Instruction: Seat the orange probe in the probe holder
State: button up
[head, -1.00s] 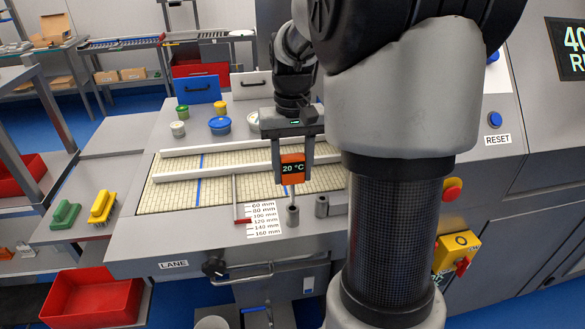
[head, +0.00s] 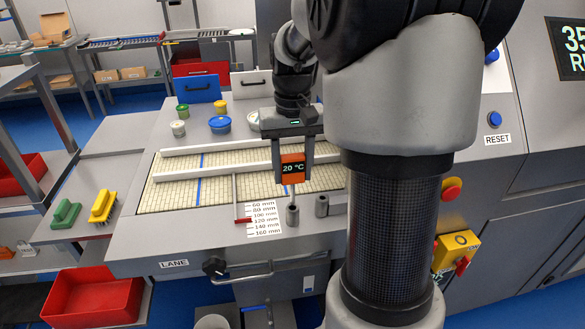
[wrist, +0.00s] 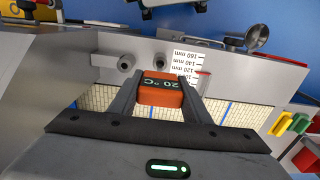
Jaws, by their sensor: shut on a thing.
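The orange probe (head: 292,159) has a dark display reading 20 °C and a thin stem pointing down. My gripper (head: 292,178) is shut on its body and holds it upright; the wrist view shows the probe (wrist: 160,94) between both fingers. Below it on the grey front ledge stands a small grey cylinder (head: 292,214), likely the probe holder, also in the wrist view (wrist: 162,61). The stem lines up with its top in the head view; I cannot tell whether the tip is inside. A second grey cylinder (head: 322,205) stands just right of it.
A ruled label in mm (head: 264,219) and a red-tipped rod lie left of the cylinders. The tiled lane (head: 170,190) with pale rails lies behind. Several lidded tubs (head: 220,125) stand at the back. Green and yellow brushes (head: 102,206) lie far left.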

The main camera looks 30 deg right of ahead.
aim_at(293, 182)
jog(key=shift+f+b, duration=1.85)
jog(key=shift+f, duration=1.15)
jog(key=o, duration=1.3)
jog(key=shift+c, duration=0.2)
notch_tip(293, 182, up, 17)
jog(key=shift+r+p, duration=0.2)
jog(key=shift+p, duration=1.05)
jog(key=s+a+r+n+t+p, duration=0.2)
jog(key=s+a+t+p, duration=0.3)
jog(key=s+a, duration=0.7)
jog(key=s+n+p, duration=0.1)
jog(key=s+p, duration=0.1)
jog(key=s, duration=0.2)
jog(key=shift+s+a+r+t, duration=0.15)
jog(key=shift+s+a+t, duration=0.1)
jog(key=shift+t, duration=0.05)
